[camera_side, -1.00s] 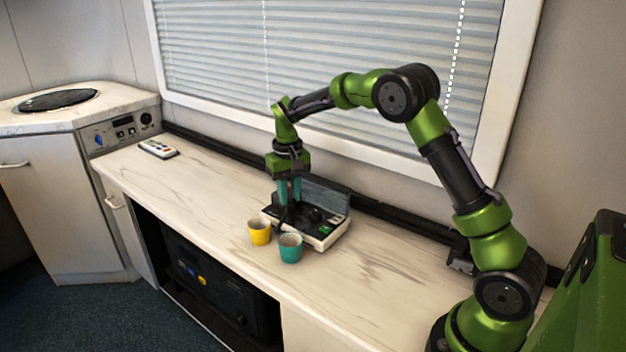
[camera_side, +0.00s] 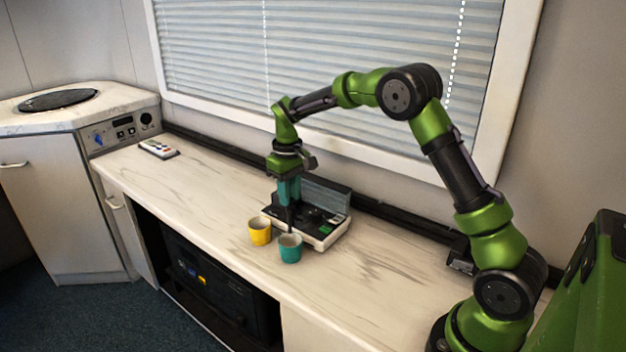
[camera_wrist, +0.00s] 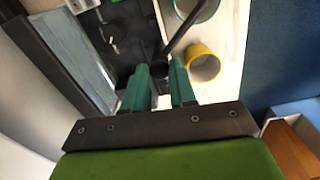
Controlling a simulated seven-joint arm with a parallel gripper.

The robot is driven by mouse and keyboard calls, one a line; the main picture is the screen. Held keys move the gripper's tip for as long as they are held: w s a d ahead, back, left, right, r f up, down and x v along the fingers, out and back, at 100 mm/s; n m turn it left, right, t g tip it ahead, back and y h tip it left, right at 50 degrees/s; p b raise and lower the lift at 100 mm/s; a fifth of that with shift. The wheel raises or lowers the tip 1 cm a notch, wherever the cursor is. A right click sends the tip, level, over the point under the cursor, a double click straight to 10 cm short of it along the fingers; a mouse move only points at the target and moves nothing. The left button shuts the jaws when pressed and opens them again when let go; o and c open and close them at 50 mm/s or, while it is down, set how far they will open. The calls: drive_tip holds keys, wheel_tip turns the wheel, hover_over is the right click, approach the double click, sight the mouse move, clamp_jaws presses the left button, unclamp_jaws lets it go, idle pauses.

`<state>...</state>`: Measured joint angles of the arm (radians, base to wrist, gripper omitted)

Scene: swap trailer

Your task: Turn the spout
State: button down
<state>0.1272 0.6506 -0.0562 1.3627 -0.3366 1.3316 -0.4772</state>
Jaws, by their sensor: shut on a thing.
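The spout (camera_wrist: 181,28) shows in the wrist view as a dark slanted bar, running from between my fingers up to the right, over towards the cups. My gripper (camera_wrist: 161,88) has its teal fingers pointing down around the spout's near end, and it is shut on it; the exact contact is partly hidden. In the side view my gripper (camera_side: 289,204) stands over the left part of a black and white machine (camera_side: 322,232). A yellow cup (camera_side: 260,233) and a teal cup (camera_side: 290,250) stand in front of the machine. In the wrist view, the spout's far end lies near the teal cup (camera_wrist: 204,10) and yellow cup (camera_wrist: 203,66).
A remote control (camera_side: 158,148) lies at the far left of the white counter (camera_side: 190,195). The window with blinds (camera_side: 330,60) and a dark rail (camera_side: 385,208) are behind. The counter is clear left of the cups and right of the machine.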

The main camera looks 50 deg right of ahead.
drive_tip(key=c, duration=0.9)
unclamp_jaws()
drive_tip(key=shift+r, duration=0.1)
wheel_tip(320, 180, up, 17)
drive_tip(key=shift+f, duration=0.1)
